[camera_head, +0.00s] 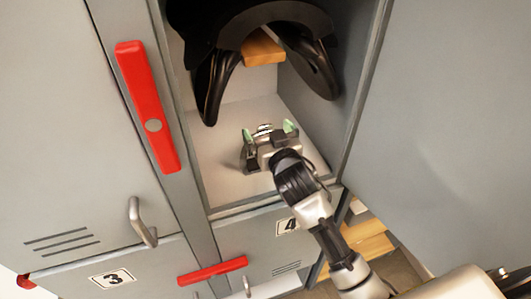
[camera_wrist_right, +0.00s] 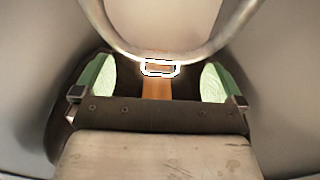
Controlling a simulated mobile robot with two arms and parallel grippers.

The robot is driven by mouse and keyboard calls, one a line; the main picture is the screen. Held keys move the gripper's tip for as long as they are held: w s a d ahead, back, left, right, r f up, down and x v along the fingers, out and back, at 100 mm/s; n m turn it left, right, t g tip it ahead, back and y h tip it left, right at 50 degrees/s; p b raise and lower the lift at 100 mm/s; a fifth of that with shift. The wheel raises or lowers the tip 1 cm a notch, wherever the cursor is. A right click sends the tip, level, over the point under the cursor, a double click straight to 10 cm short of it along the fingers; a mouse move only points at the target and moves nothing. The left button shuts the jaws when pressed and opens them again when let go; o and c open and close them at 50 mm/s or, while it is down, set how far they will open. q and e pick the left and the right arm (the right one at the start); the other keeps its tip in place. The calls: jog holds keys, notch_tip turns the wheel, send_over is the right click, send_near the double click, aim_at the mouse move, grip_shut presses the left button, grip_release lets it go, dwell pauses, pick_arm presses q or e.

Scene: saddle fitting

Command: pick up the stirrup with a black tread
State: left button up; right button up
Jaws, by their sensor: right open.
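A metal stirrup (camera_wrist_right: 106,38) shows in the right wrist view as a curved silver arch with a light rectangular eye at its crown. A small silver part of the stirrup (camera_head: 263,128) shows in the head view on the floor of the open locker. My right gripper (camera_head: 270,132) reaches into the locker at the stirrup. Its green-padded fingers are open and stand to either side of the stirrup's eye, apart from it, in the wrist view (camera_wrist_right: 160,82). The tread's colour cannot be made out. My left gripper is not in view.
A black saddle (camera_head: 219,58) hangs on a wooden support (camera_head: 262,48) above my gripper. The locker walls and open door (camera_head: 445,130) flank my arm closely. Red handles (camera_head: 146,100) and a metal pull (camera_head: 142,222) stick out at the left. Pale locker floor (camera_head: 215,165) lies bare beside the gripper.

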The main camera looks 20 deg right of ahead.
jog(key=shift+w, duration=1.05)
jog(key=shift+s, duration=0.1)
jog(key=shift+c, duration=0.2)
jog(key=shift+c, duration=1.2)
jog(key=shift+f, duration=0.1)
jog(key=c, duration=1)
